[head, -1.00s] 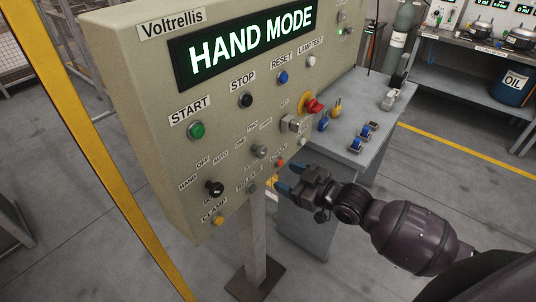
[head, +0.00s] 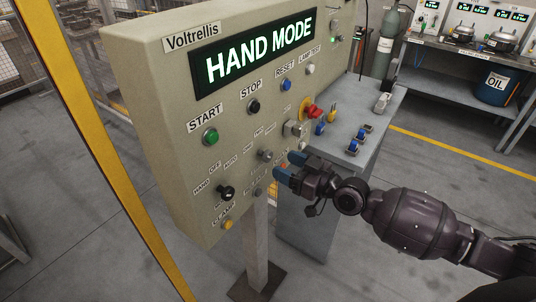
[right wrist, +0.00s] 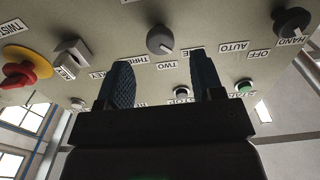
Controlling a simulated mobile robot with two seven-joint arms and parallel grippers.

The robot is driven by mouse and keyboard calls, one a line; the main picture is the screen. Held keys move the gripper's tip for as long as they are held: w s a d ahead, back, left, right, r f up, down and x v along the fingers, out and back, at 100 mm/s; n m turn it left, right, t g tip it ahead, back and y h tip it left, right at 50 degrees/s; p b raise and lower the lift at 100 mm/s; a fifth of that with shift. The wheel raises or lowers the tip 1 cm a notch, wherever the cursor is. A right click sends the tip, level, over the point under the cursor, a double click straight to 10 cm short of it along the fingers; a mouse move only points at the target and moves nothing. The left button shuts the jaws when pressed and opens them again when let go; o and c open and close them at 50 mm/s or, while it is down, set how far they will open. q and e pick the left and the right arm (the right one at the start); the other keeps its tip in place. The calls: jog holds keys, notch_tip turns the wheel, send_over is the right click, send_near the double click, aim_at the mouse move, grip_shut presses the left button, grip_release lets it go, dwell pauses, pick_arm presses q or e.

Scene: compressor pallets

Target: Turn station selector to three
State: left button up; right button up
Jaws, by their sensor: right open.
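The station selector (head: 265,155) is a grey round knob on the beige panel (head: 160,120), below the STOP button. In the right wrist view the selector (right wrist: 161,40) shows upside down, with THREE, TWO and a partly hidden ONE label around it. Its pale mark points roughly toward TWO or between TWO and ONE. My right gripper (head: 288,167) is open, its blue fingers just right of and below the knob in the head view. In the right wrist view the gripper's fingers (right wrist: 157,82) stand apart, the knob beyond the gap between them. Contact does not show.
A black hand/off/auto selector (head: 225,192) sits left on the panel. A key switch (head: 293,128) and a red emergency stop (head: 312,111) are close above my right gripper. A grey cabinet (head: 330,190) stands behind it.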

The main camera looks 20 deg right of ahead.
aim_at(270, 157)
jog(key=shift+p+x, duration=0.4)
jog(key=shift+x, duration=2.7)
jog(key=shift+c, duration=0.2)
jog(key=c, duration=0.9)
